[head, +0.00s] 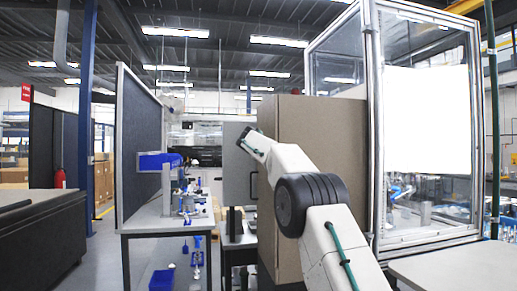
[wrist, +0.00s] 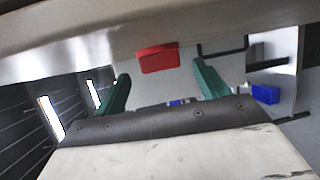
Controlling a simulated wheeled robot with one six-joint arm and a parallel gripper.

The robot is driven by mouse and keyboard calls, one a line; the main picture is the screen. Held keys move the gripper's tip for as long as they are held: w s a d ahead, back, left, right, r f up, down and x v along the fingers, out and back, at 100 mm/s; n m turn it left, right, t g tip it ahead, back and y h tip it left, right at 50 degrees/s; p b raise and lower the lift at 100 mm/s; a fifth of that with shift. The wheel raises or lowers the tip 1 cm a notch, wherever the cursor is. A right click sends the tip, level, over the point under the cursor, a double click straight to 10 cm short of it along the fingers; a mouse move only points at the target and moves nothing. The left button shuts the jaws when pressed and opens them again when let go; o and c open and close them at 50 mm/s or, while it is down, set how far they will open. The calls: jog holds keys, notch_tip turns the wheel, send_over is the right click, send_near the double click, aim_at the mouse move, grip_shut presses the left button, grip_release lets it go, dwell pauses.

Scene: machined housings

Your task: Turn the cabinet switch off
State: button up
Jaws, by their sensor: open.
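A tan cabinet (head: 322,120) stands in the middle of the head view, with a grey panel (head: 236,160) at its left. My arm reaches up in front of the cabinet; its fingers cannot be made out there. In the wrist view my gripper (wrist: 162,70) has its two green fingers wide apart with nothing held between them. A red block (wrist: 158,58) shows just beyond and between the fingertips, against a pale edge. It may be the cabinet switch, but I cannot tell its position. I see no clear contact between fingers and block.
A glass-walled enclosure (head: 427,130) stands right of the cabinet. A workbench (head: 165,222) with a dark divider (head: 140,140) stands left, with a blue bin (head: 161,280) below. A dark counter (head: 40,235) is at far left. Open floor lies between counter and workbench.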

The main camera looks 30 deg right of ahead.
jog(key=shift+v, duration=2.6)
